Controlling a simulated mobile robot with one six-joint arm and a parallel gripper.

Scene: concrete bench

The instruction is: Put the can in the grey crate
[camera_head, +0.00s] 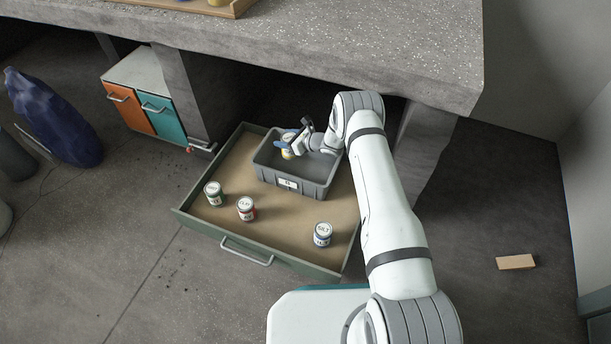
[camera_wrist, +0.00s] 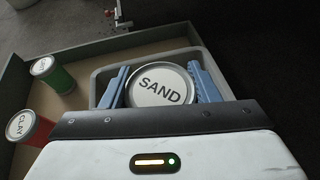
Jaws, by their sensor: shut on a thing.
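My gripper (camera_head: 290,139) is shut on a can with a white lid marked SAND (camera_wrist: 160,85); the blue fingers press it from both sides. The crate rim (camera_wrist: 97,82) also shows around the fingers in the wrist view.
The green drawer (camera_head: 200,226) also holds a green can (camera_head: 213,193), a red can (camera_head: 246,209) and a blue can (camera_head: 323,234) in front of the crate. The concrete bench top (camera_head: 330,50) overhangs the back. The drawer's front middle is clear.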

